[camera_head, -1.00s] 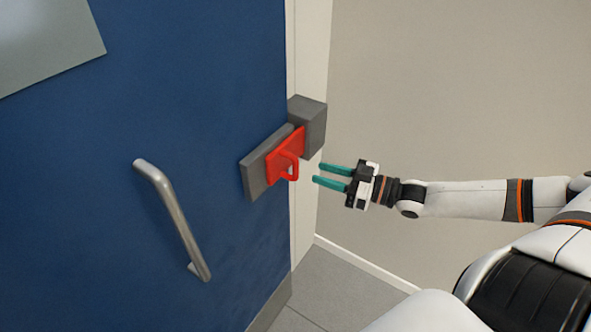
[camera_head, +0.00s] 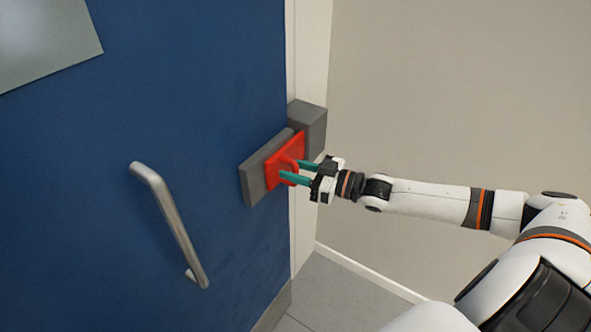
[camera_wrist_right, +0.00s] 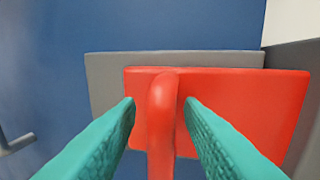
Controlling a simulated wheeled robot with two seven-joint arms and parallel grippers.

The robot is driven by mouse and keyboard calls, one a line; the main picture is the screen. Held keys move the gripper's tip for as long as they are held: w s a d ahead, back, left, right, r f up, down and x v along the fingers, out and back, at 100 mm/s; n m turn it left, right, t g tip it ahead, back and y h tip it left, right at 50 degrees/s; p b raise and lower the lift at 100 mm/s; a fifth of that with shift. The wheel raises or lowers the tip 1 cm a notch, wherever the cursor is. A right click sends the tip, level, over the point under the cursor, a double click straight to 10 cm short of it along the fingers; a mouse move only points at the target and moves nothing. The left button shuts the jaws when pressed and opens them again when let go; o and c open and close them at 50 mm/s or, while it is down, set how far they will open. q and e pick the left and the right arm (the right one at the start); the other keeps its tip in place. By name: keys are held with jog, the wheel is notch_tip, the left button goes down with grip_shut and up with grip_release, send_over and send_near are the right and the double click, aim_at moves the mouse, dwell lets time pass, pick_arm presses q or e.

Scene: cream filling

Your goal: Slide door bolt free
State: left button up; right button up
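The red bolt (camera_head: 274,154) lies across a grey plate (camera_head: 254,179) on the blue door (camera_head: 225,80), its right end at the grey block (camera_head: 309,126) on the frame. A red loop handle (camera_wrist_right: 161,115) stands out from the bolt. My right gripper (camera_head: 287,171) is open, its teal fingers on either side of the handle. In the right wrist view the fingertips (camera_wrist_right: 160,102) show a gap to the handle on both sides. My left gripper is not in view.
A metal pull handle (camera_head: 172,223) stands out from the door, left of and below the bolt. A pale panel (camera_head: 45,38) is at the door's upper left. The beige wall (camera_head: 450,90) and grey floor (camera_head: 335,295) by my right arm are clear.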

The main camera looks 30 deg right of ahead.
grip_shut()
jog(key=a+p, duration=0.1)
jog(key=s+a+p, duration=0.1)
jog(key=a, duration=0.1)
jog(key=shift+s+a+r+p, duration=0.1)
jog(key=shift+s+r+p, duration=0.1)
jog(key=shift+p, duration=0.15)
jog(key=shift+s+a+f, duration=0.15)
jog(key=shift+a+f, duration=0.1)
jog(key=shift+a, duration=0.15)
grip_release()
jog(key=shift+d, duration=0.1)
